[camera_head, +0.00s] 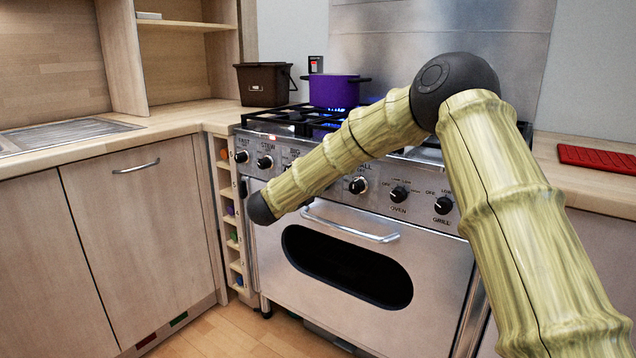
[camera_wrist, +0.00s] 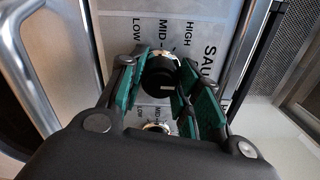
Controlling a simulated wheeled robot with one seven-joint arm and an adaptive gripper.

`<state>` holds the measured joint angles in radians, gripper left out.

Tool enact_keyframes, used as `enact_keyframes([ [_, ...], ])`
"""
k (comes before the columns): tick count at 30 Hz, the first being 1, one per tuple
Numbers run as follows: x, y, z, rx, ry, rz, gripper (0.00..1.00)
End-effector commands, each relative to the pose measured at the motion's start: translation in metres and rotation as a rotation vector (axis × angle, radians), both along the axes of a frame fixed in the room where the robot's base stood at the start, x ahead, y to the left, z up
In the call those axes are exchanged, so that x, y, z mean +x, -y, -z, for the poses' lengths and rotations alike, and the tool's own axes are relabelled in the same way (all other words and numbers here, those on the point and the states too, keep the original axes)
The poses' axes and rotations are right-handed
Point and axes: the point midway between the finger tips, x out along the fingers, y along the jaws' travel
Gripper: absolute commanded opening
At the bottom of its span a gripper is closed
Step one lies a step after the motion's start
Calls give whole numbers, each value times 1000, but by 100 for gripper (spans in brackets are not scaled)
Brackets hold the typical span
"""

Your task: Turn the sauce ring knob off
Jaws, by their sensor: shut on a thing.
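The sauce ring knob (camera_wrist: 159,76) is black with a pale ring at its base. In the wrist view it sits on a steel panel beside a partly covered "SAU" label and the marks HIGH, MID and LOW. My gripper (camera_wrist: 165,84) has its green-padded fingers on either side of the knob and is shut on it. A small pale mark shows on the knob's face; its exact setting I cannot tell. In the head view my arm covers this part of the cooker (camera_head: 350,222) panel, so neither the gripper nor this knob shows.
Another knob (camera_wrist: 155,127) lies close to my gripper. A steel oven handle (camera_head: 350,224) runs below the panel. A purple pot (camera_head: 334,91) stands on the hob with blue flame below it. A black bin (camera_head: 264,84) and a red mat (camera_head: 598,159) lie on the counters.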

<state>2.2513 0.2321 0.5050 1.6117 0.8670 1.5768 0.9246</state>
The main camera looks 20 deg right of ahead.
Motion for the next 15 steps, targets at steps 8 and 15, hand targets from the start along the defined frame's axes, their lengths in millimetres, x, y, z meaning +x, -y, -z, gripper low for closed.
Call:
enact_keyframes([
  [8, -1, 3, 3, 2, -1, 6, 9],
  [15, -1, 2, 2, 2, 0, 4, 55],
])
